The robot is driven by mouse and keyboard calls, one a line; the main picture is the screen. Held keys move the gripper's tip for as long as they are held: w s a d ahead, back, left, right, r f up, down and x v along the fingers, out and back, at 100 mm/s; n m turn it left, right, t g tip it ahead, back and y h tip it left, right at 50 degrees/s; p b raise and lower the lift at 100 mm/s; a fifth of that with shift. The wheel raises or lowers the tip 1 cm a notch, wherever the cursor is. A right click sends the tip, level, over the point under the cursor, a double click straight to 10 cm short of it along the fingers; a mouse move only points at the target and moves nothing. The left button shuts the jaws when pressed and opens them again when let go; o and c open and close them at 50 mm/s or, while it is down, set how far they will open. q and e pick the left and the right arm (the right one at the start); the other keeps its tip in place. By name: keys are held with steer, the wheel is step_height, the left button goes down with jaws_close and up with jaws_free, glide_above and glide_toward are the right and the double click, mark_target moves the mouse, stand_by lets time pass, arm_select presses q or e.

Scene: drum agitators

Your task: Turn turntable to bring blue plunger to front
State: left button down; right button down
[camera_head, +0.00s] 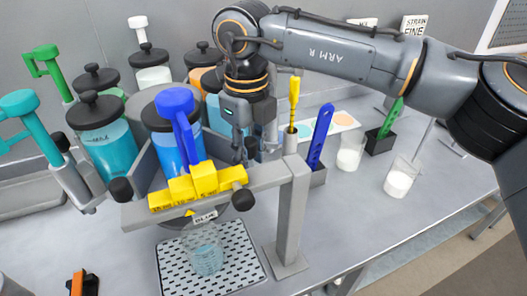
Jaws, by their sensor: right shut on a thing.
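The turntable (146,165) carries several lidded canisters of coloured liquid around its ring. The blue plunger (177,102), with a thick blue handle, stands with its blue canister (164,150) at the front, behind the yellow blocks of the grey bracket. A label reading BLUE (205,216) hangs below the bracket. A teal plunger (25,110) and a green plunger (46,61) stand to the left and back. My right gripper (243,158) points down just right of the blue canister, shut on what seems a turntable knob; its fingertips are partly hidden. My left gripper is not in view.
A grey post (292,215) bears the bracket. A clear glass (203,250) stands on a perforated tray (245,272) under it. White-filled glasses (400,178) stand farther right. Front right bench is clear.

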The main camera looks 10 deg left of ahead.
steer(key=shift+s+a, duration=0.45)
steer(key=shift+s, duration=0.35)
steer(key=c, duration=1.1)
jaws_free()
steer(key=shift+o, duration=0.2)
step_height(320, 180, up, 12)
